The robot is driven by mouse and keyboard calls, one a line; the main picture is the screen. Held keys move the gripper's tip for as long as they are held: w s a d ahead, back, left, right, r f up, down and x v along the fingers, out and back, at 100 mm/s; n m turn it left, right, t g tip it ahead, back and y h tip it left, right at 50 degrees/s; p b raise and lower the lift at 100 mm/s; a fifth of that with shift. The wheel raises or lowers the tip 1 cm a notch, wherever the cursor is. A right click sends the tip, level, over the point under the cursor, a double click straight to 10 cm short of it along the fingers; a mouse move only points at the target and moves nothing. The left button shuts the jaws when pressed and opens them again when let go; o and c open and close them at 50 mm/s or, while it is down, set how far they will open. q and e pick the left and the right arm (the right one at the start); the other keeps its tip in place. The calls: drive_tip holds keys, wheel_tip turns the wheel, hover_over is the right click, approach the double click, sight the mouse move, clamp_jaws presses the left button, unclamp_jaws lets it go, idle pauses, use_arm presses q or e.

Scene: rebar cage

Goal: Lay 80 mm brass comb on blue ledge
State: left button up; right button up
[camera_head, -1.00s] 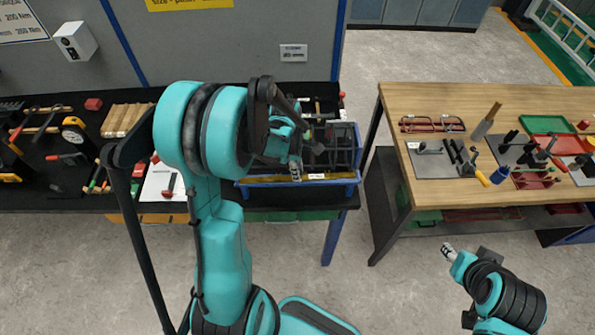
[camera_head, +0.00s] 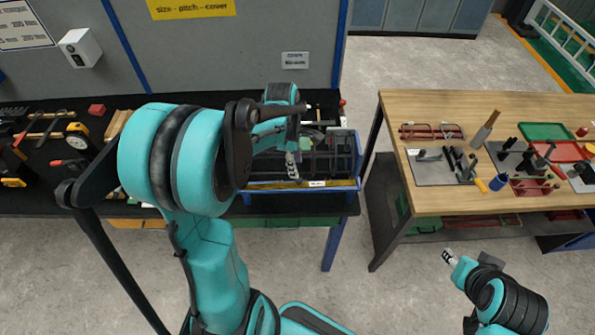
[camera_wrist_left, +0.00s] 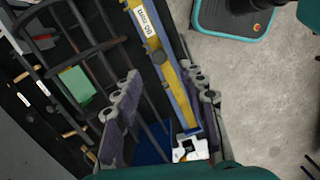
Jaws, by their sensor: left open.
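The blue ledge (camera_head: 262,199) runs along the front of the rebar cage's bench; it also shows in the left wrist view (camera_wrist_left: 183,105). A brass-yellow strip (camera_wrist_left: 157,62) lies lengthwise along it, beside a white label that seems to read in mm. I cannot tell whether this strip is the 80 mm comb. My left gripper (camera_wrist_left: 162,100) is open, its two grey fingers apart on either side of the ledge and strip, with nothing seen gripped. A small white piece with brass (camera_wrist_left: 190,148) shows between the finger bases. My right gripper (camera_head: 448,256) is over the floor at lower right, its fingers too small to read.
The dark rebar cage (camera_wrist_left: 85,40) stands beside the ledge, with a green block (camera_wrist_left: 75,87) among its bars. Tools crowd the black bench at left. A wooden table (camera_head: 480,105) with trays and tools stands right. Open floor separates the two.

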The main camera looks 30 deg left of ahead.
use_arm(q)
drive_tip(key=s+d+r+m+t+y, duration=0.1)
drive_tip(key=s+d+r+m+t, duration=0.5)
drive_tip(key=m, duration=1.6)
drive_tip(key=s+d+r, duration=0.4)
drive_tip(key=d, duration=0.1)
drive_tip(key=shift+s+d+t, duration=0.25)
drive_tip(key=shift+s+t, duration=0.05)
drive_tip(key=shift+s, duration=0.05)
drive_tip(key=shift+f, duration=0.1)
wheel_tip(320, 180, down, 16)
drive_tip(key=b, duration=1.5)
drive_tip(key=shift+r, duration=0.2)
